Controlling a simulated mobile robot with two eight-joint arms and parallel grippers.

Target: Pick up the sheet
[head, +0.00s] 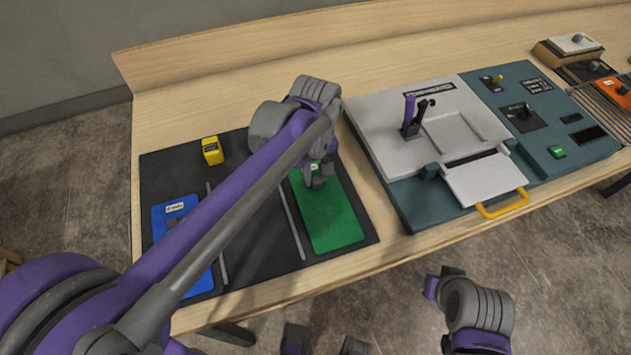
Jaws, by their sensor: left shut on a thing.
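A green sheet (332,217) lies on the right part of a black mat (262,205) on the bench. My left gripper (318,178) is at the sheet's upper end and is shut on it, at a small pale label or tab. My arm and hand hide the sheet's top edge. The sheet looks flat at mat level; I cannot tell any lift. A blue sheet (196,284) lies on the mat's left part, partly hidden by my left arm. My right gripper (436,283) is in front of the bench edge, apart from everything; its jaw opening is unclear.
A yellow block (212,151) stands at the mat's back left. Thin grey strips divide the mat. To the right is a teal console (560,115) with a grey press-like plate, purple lever (409,108) and yellow handle (503,206). Bare wood (220,90) lies behind the mat.

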